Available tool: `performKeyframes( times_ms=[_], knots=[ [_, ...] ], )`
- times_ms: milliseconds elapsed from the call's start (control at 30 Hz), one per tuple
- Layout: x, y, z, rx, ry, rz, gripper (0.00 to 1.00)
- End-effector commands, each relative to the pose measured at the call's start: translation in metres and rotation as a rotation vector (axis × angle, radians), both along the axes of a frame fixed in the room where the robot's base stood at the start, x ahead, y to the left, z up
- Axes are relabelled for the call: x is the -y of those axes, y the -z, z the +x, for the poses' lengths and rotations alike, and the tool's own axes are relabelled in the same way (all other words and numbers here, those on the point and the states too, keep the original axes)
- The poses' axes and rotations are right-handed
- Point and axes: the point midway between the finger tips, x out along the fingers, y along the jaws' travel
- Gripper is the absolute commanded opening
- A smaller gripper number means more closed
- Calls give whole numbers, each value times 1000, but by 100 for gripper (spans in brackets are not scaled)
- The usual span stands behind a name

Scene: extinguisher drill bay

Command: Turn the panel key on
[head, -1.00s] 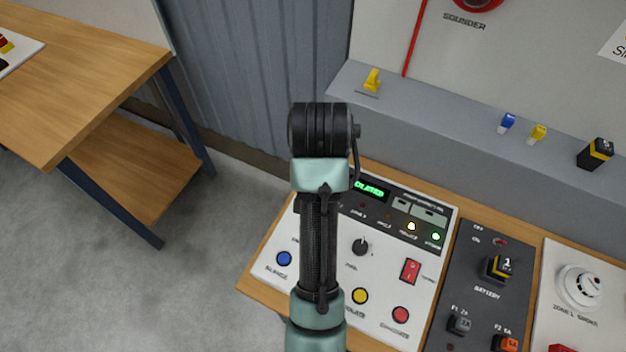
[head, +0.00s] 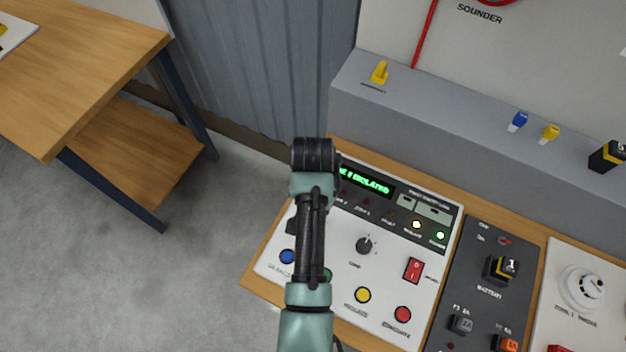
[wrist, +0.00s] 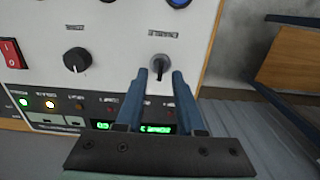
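The white control panel (head: 400,317) stands on a wooden bench in the head view. The panel key (wrist: 160,64) shows in the wrist view as a small dark key in a round metal lock below a printed label. My gripper (wrist: 159,76) has two blue fingers, apart, one on each side of the key. Their tips are close to the lock; I cannot tell whether they touch the key. In the head view my arm hides the key and the gripper.
A black rotary knob (wrist: 76,60) and a red rocker switch (head: 413,270) sit beside the key area. The green display (head: 366,181) reads "ISOLATED" in part. A battery module (head: 497,270) is to the right. A wooden table (head: 90,60) stands at left.

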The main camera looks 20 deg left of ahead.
Motion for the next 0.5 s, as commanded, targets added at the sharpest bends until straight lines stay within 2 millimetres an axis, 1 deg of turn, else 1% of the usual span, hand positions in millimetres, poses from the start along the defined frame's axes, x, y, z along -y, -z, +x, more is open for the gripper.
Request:
performKeyframes(
  times_ms=[100, 200, 500],
  knots=[
    [0, 13, 0, -1, 0, -1, 38],
    [0, 20, 0, 0, 0, 0, 38],
    [0, 23, 0, 1, 0, 0, 38]
  ],
)
